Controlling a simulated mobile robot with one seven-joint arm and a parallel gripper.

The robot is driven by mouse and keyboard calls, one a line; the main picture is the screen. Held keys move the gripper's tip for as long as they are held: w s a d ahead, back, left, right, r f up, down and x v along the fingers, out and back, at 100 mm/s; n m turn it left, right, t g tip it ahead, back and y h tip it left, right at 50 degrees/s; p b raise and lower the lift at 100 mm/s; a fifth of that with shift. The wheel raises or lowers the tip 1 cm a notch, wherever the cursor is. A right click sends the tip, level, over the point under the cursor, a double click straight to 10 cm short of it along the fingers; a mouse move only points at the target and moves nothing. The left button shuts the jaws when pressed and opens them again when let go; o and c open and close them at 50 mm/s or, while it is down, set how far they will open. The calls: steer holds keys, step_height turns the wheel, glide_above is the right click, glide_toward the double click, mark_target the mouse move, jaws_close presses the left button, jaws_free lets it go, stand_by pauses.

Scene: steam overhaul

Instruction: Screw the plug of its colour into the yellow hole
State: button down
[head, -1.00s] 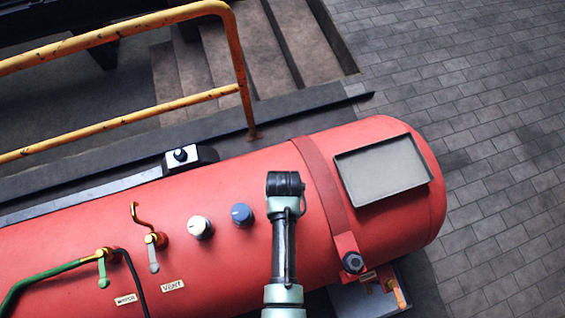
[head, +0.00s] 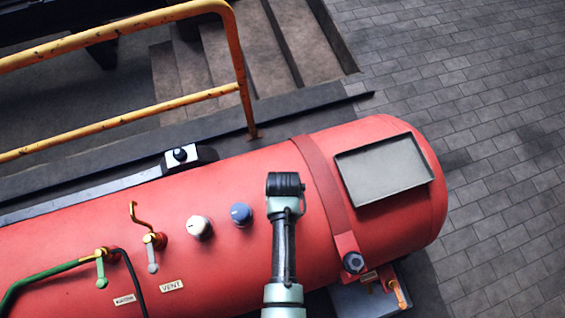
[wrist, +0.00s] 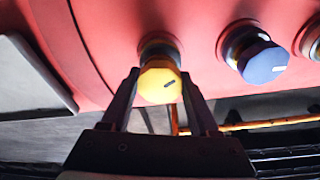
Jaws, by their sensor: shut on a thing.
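The yellow plug (wrist: 160,87) has a faceted head with a dark mark on its face. It is between the two fingers of my gripper (wrist: 160,80) in the wrist view, and the gripper is shut on it. The plug is at the red tank, in line with a yellowish collar (wrist: 157,46) around the yellow hole. The plug covers the hole itself, so I cannot tell how deep it sits. In the head view my own arm hides the plug, the hole and the gripper.
A blue plug (head: 241,214) and a white plug (head: 199,227) sit in the red tank (head: 260,265), left of my arm. Further left are the vent valve (head: 154,240) and a green hose (head: 50,275). A grey tray (head: 383,170) is on the right, a yellow railing (head: 240,75) behind.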

steer(key=shift+f, duration=0.4)
stand_by(0.4)
steer(key=shift+c, duration=0.3)
jaws_free()
steer(key=shift+c, duration=0.9)
steer(key=n, duration=0.5)
steer(key=shift+y, duration=0.4)
steer(key=n, duration=0.4)
steer(key=shift+g+y, duration=0.3)
steer(key=n, duration=0.3)
steer(key=shift+n, duration=0.3)
